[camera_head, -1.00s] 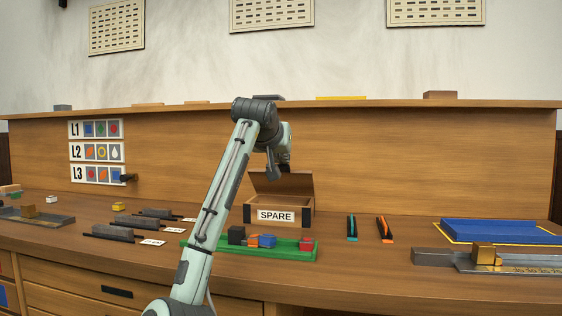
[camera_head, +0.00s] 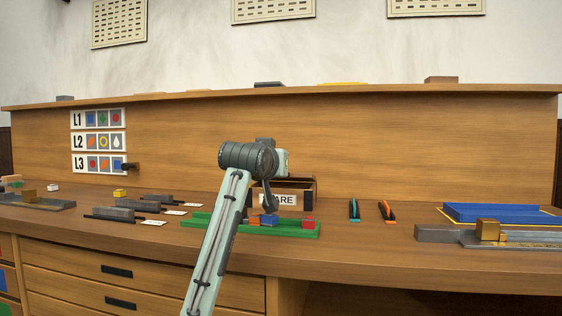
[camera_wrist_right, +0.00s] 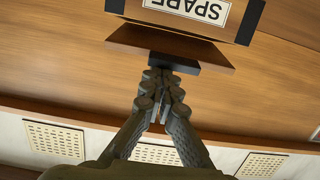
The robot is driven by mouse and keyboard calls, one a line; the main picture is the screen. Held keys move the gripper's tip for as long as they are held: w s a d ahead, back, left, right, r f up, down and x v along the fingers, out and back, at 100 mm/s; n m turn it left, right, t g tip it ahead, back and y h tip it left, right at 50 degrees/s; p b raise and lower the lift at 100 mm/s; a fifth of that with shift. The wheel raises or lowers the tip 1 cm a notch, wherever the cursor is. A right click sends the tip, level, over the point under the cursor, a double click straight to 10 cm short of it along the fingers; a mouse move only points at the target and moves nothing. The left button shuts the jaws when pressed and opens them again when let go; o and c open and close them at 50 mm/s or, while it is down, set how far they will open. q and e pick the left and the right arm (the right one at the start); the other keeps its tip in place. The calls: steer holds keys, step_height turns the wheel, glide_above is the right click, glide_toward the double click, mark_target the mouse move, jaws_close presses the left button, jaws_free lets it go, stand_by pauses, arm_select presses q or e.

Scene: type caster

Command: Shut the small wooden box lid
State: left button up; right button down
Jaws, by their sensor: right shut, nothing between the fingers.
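The small wooden box (camera_head: 308,196) stands at the back of the bench, its "SPARE" label (camera_head: 279,199) partly covered by my right arm. Its lid (camera_head: 300,181) sits low over the box, tilted and not flat; a dark gap shows beneath it. In the right wrist view, the picture is upside down: the box (camera_wrist_right: 249,22) is at the top, with the lid (camera_wrist_right: 205,52) and a dark strip (camera_wrist_right: 170,63) below it. My right gripper (camera_wrist_right: 161,84) is shut and empty, its fingertips at the dark strip; whether they touch is unclear. My left gripper is not in view.
A green tray (camera_head: 305,232) with coloured blocks lies in front of the box. The wooden back panel (camera_head: 420,145) rises behind.

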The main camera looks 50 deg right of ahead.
steer(key=shift+s+a+f, duration=0.1)
steer(key=shift+a+f, duration=0.1)
steer(key=shift+f, duration=0.5)
steer(key=shift+a+f, duration=0.15)
steer(key=shift+f, duration=0.35)
steer(key=shift+s, duration=0.1)
